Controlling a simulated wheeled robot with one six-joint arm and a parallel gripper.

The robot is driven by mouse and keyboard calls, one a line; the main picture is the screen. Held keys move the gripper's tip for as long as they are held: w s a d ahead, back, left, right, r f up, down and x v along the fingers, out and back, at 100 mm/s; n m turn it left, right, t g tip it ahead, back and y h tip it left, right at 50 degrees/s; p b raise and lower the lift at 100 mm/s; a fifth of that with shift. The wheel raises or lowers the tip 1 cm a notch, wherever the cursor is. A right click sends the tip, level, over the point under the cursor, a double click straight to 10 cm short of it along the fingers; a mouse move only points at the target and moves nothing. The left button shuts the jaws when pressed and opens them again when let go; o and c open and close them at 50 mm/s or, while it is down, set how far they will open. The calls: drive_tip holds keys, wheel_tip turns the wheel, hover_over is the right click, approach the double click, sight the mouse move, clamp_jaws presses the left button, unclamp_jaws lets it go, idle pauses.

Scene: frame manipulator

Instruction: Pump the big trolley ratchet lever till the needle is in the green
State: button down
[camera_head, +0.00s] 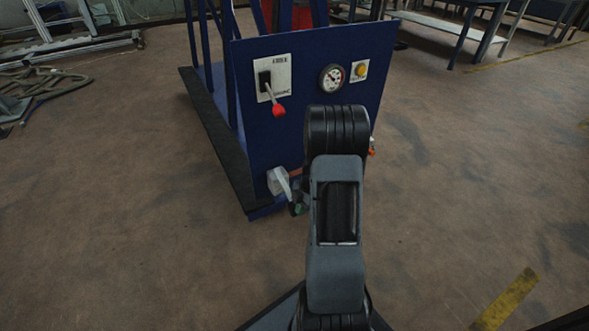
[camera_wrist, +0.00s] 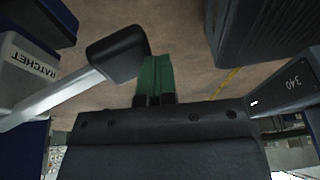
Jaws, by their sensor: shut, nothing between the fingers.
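The big trolley's blue panel (camera_head: 300,130) stands ahead. The ratchet lever (camera_wrist: 70,93) is a silver bar with a black grip (camera_wrist: 118,55), beside a white label reading RATCHET (camera_wrist: 33,64). In the head view the lever (camera_head: 285,186) shows low on the panel, partly hidden by my arm. My gripper (camera_wrist: 155,78) has green fingers, shut and empty, close beside the grip's end; I cannot tell whether they touch. In the head view only a bit of green shows near the lever. The round gauge (camera_head: 332,78) is upper right on the panel; its needle is too small to read.
A second lever with a red knob (camera_head: 278,110) hangs from a white plate (camera_head: 272,70) at the panel's upper left. A yellow button (camera_head: 361,69) is right of the gauge. A bench (camera_head: 450,25) stands at the back right.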

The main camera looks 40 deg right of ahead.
drive_tip(key=shift+s+a+f, duration=0.1)
drive_tip(key=shift+s+f, duration=0.05)
drive_tip(key=shift+f, duration=0.25)
drive_tip(key=shift+r, duration=0.15)
